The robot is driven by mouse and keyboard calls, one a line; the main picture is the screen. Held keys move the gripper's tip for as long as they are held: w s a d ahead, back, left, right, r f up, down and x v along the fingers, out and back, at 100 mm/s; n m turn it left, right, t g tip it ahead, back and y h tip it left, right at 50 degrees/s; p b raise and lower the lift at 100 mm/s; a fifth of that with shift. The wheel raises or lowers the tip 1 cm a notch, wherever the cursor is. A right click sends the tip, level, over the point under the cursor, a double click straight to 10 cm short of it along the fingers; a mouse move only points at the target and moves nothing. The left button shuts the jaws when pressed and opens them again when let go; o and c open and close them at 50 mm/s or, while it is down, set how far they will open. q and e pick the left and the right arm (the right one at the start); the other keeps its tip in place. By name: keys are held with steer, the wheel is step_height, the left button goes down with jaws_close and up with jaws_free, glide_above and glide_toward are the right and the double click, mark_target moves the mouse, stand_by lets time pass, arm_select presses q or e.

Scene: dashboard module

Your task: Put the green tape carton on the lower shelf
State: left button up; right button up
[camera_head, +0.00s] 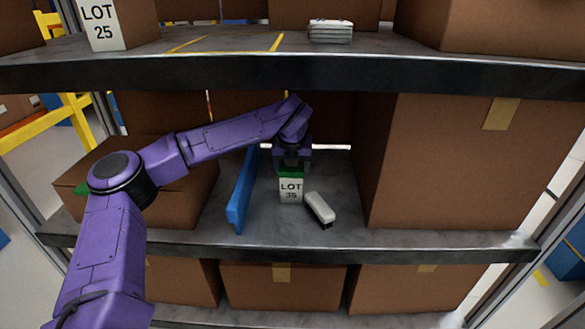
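A small carton (291,189) with a green top and a white front reading LOT, with a number that looks like 35, is upright on or just above the lower shelf (330,238). It is near the shelf's middle, between a blue divider and a white-topped block. My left gripper (292,163) is directly above and behind the carton, with its dark fingers at the green top. The fingertips are small and partly hidden, so I cannot tell whether they grip it. My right gripper is not in view.
The blue divider (241,190) stands left of the carton, and the white-topped block (320,208) lies close at its right. Large brown boxes (455,160) flank the bay. The upper shelf (290,75) hangs above my forearm. A green patch (81,189) shows beside my elbow.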

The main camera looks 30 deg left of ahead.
arm_select(q)
steer(key=o, duration=1.4)
steer(key=shift+p+v, duration=1.05)
steer(key=shift+v, duration=2.8)
